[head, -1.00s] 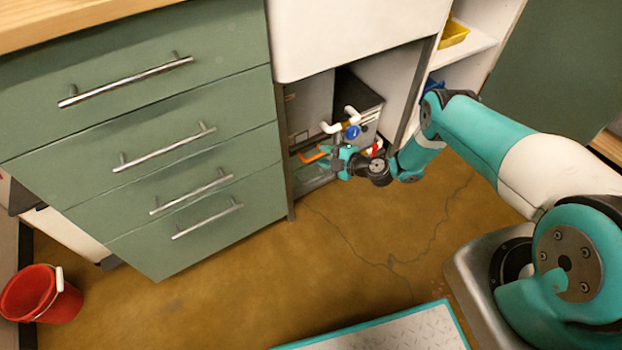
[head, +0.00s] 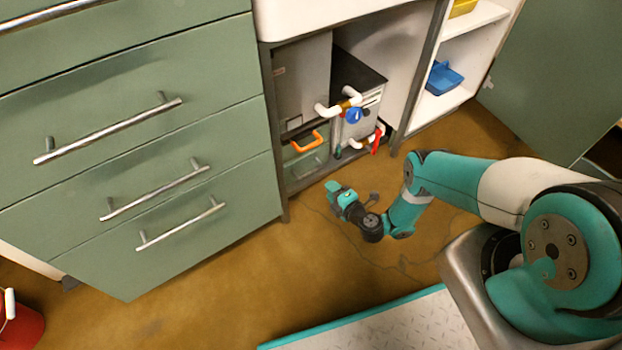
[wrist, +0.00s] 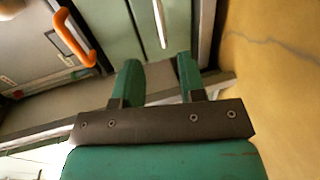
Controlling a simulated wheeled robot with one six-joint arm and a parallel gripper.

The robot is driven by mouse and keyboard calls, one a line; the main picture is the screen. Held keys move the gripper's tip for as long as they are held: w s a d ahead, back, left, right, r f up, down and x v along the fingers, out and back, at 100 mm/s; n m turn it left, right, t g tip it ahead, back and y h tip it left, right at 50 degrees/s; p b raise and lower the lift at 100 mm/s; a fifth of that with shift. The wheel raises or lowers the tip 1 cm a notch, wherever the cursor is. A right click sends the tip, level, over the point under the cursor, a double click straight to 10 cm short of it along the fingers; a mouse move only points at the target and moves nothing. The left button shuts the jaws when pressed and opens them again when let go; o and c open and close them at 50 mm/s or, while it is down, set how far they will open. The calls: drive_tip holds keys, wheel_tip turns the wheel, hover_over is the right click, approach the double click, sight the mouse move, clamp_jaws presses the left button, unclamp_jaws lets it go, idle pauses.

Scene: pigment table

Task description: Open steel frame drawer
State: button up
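The steel frame (head: 280,185) surrounds the opening under the white sink unit. Low inside it is a green drawer front (head: 292,157) with a thin metal bar handle (head: 312,166). The drawer looks shut. My gripper (head: 333,190) is low over the floor in front of the opening, apart from the handle. In the wrist view my gripper (wrist: 158,72) has its fingers spread with nothing between them.
An orange handle (head: 307,142) sits on a grey box just above the drawer. White pipes with a blue knob (head: 354,115) and red lever (head: 377,142) hang nearby. Green drawers (head: 190,150) with steel bars stand left. The floor (head: 240,265) in front is clear.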

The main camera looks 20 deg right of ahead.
sight(311, 172)
drive_tip(key=shift+b+x, duration=6.1)
drive_tip(key=shift+b, duration=1.2)
clamp_jaws()
